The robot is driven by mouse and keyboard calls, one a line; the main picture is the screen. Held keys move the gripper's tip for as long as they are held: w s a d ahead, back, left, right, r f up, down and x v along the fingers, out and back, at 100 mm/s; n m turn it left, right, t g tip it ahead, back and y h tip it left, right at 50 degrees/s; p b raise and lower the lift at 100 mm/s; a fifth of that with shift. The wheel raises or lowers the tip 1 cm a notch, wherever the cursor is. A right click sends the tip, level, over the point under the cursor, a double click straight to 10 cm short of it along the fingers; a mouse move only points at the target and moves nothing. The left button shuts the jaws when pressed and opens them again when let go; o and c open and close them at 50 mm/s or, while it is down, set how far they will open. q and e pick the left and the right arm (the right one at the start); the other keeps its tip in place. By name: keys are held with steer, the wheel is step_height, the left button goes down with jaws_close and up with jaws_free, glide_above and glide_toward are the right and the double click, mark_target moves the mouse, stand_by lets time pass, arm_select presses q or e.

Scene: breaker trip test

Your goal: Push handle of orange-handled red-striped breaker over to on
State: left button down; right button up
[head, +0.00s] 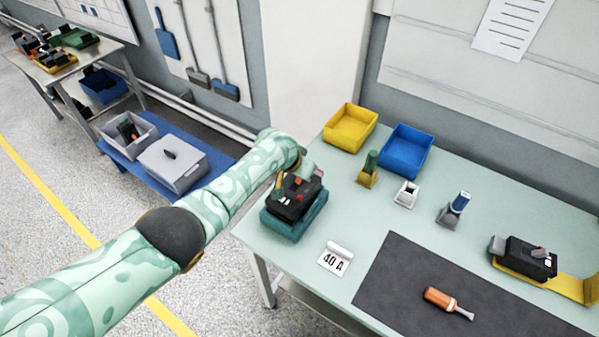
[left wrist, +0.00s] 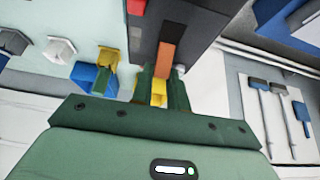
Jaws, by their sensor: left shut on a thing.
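The black breaker (head: 297,203) sits in a teal holder (head: 284,226) at the left end of the table. In the left wrist view its dark body (left wrist: 198,22) has an orange handle (left wrist: 167,54) and a red patch (left wrist: 136,7) near the top edge. My left gripper (left wrist: 160,88) is at this breaker, its green fingers shut on the end of the orange handle. In the head view my left arm covers part of the breaker, and the fingertips are hard to make out. My right gripper is in neither view.
Another black breaker (head: 527,258) sits on a yellow holder at the right. A 40 A card (head: 335,261), an orange-handled screwdriver (head: 447,302) on a dark mat (head: 400,275), several small holders, a yellow bin (head: 350,127) and a blue bin (head: 405,150) are on the table.

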arm_select(q)
steer(key=shift+f, duration=0.1)
stand_by(0.4)
steer(key=c, duration=1.4)
jaws_free()
steer(key=shift+d, duration=0.1)
steer(key=shift+o, duration=0.2)
steer(key=p+v, duration=0.6)
steer(key=shift+w+d+r, duration=0.15)
steer(key=shift+w+r, duration=0.05)
steer(key=shift+w, duration=0.05)
step_height(320, 180, up, 9)
steer(key=p, duration=0.4)
glide_above(296, 185)
steer(key=s+a, duration=0.3)
steer(key=s, duration=0.2)
steer(key=shift+w+f, duration=0.15)
steer(key=shift+w, duration=0.05)
